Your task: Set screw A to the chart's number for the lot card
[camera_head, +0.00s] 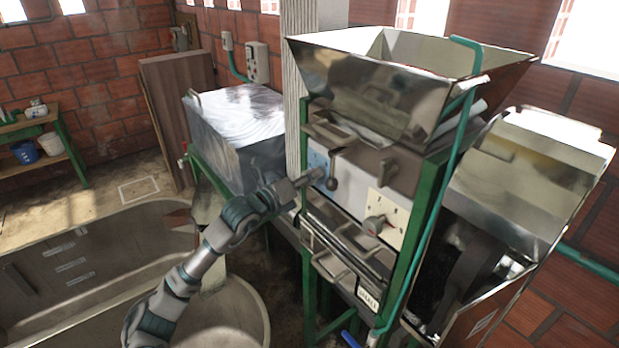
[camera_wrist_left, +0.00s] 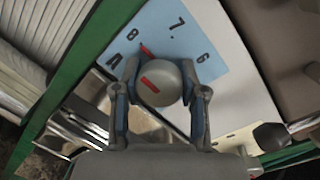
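Screw A shows in the left wrist view as a round grey knob (camera_wrist_left: 158,84) with a red bar on its face. It sits on a blue dial plate (camera_wrist_left: 190,35) marked A, 8, 7 and 6. A red pointer tip (camera_wrist_left: 147,49) lies between the 8 and the 7, nearer the 8. My left gripper (camera_wrist_left: 160,95) has its fingers on both sides of the knob and looks shut on it. In the head view, my left gripper (camera_head: 312,177) reaches the blue plate (camera_head: 318,160). I cannot identify the chart or the lot card. My right gripper is out of view.
A second dial with a cream plate (camera_head: 390,212) and a knob (camera_head: 375,225) is to the right. A small marked label (camera_head: 368,294) is below. A steel hopper (camera_head: 400,95) stands above, and a green pipe (camera_head: 440,200) runs down the machine's right side.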

